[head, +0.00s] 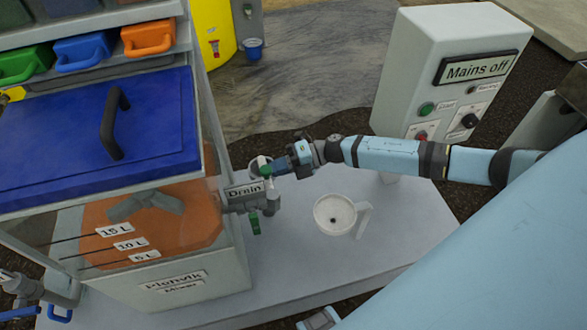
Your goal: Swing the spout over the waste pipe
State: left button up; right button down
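The grey drain fitting with its "Drain" label (243,191) sticks out of the right side of the mixer tank (195,285). A grey spout (270,193) hangs at its outer end, with a green piece (255,224) below. My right gripper (272,168) is at the top of the spout fitting, by a green tip. Its fingers overlap the fitting, so their grip is unclear. My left gripper is not seen.
A white control box (446,65) reading "Mains off" stands behind my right arm. The tank's blue lid (60,140) and coloured bins (85,52) are at left. The pale deck (300,275) is clear around the cup.

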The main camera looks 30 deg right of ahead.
jog(key=shift+w+a+r, duration=0.1)
jog(key=shift+a+r, duration=0.05)
jog(key=shift+a, duration=0.1)
